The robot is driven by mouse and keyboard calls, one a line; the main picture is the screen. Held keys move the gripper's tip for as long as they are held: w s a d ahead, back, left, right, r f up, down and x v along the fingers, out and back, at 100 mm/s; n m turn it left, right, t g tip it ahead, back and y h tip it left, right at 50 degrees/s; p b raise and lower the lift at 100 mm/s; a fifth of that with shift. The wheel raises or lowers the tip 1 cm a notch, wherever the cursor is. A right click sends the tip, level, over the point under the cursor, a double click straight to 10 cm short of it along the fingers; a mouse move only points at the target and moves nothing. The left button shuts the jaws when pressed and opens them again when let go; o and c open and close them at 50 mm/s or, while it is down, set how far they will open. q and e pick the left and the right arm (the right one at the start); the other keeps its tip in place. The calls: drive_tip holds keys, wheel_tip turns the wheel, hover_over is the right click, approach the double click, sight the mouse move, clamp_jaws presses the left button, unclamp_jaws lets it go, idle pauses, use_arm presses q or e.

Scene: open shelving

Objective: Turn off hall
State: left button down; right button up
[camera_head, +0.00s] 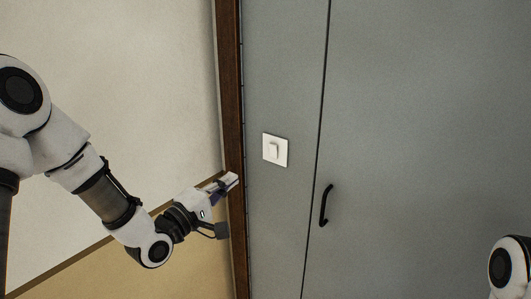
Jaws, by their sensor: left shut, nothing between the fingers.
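A white light switch (274,150) with a square plate and a small raised rocker sits on the grey panel, a little left of the picture's middle. My left gripper (231,181) is shut and empty. In the picture it is left of and a little below the switch, in front of the brown wooden frame, and apart from the switch. Part of my right arm shows at the lower right edge; its gripper is out of view.
A grey door (430,130) with a black handle (325,206) is right of the switch. A dark wooden frame (230,90) stands left of the grey panel. A pale wall (120,60) fills the left side. The area in front of the switch is clear.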

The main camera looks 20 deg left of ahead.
use_arm(q)
drive_tip(key=w, duration=0.1)
drive_tip(key=p, duration=0.5)
approach(272, 147)
drive_tip(key=x, duration=0.6)
drive_tip(key=shift+w+d, duration=0.25)
drive_tip(key=shift+w+f+b, duration=0.1)
drive_tip(key=shift+w+b, duration=0.2)
drive_tip(key=shift+w, duration=0.05)
drive_tip(key=shift+d, duration=0.1)
drive_tip(key=shift+w, duration=0.15)
